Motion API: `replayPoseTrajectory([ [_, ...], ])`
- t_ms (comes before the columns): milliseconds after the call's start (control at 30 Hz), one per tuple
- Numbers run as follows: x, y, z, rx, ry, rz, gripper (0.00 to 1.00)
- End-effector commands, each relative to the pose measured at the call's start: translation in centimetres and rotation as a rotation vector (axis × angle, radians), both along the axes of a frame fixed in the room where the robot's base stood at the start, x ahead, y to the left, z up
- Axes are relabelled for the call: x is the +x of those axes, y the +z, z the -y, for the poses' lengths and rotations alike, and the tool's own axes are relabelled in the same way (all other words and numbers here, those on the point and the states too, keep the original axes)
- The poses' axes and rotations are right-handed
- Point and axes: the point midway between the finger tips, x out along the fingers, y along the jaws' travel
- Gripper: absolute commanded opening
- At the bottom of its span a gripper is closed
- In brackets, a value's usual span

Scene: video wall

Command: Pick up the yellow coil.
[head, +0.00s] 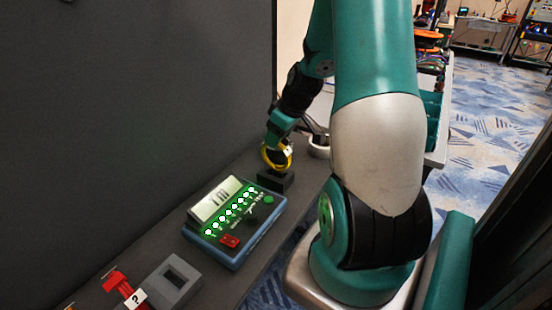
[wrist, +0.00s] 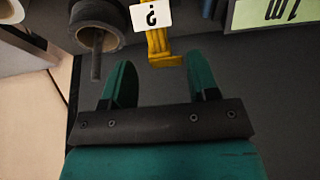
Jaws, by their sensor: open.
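My gripper (head: 279,144) is at the coil's upper part in the head view. In the wrist view my gripper (wrist: 161,72) is open, its two green fingers apart with the coil's lower end just beyond and between the tips. I cannot tell whether they touch it.
A white roll (head: 319,148) stands close right of the coil; a roll on a spindle (wrist: 97,27) shows left of the fingers. A blue tester (head: 229,256) with green lights, a grey holed block (head: 178,285) and a red item (head: 117,281) are nearer. A dark wall (head: 130,110) rises at left.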

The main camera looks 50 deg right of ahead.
Motion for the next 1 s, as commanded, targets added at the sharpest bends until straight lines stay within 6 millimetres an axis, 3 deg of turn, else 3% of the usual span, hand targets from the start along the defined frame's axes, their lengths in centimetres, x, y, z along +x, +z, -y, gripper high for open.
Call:
replayPoseTrajectory([
  [300,1.4,-4.2,-0.2,0.002,0.001,-0.002,0.54],
  [567,1.6,-4.6,-0.2,0.0,0.0,0.0,0.54],
  [600,1.6,-4.6,-0.2,0.0,0.0,-0.001,0.52],
  [800,1.5,-4.6,-0.2,0.0,0.0,-0.001,0.06],
  [1000,1.5,-4.6,-0.2,0.0,0.0,0.0,0.02],
])
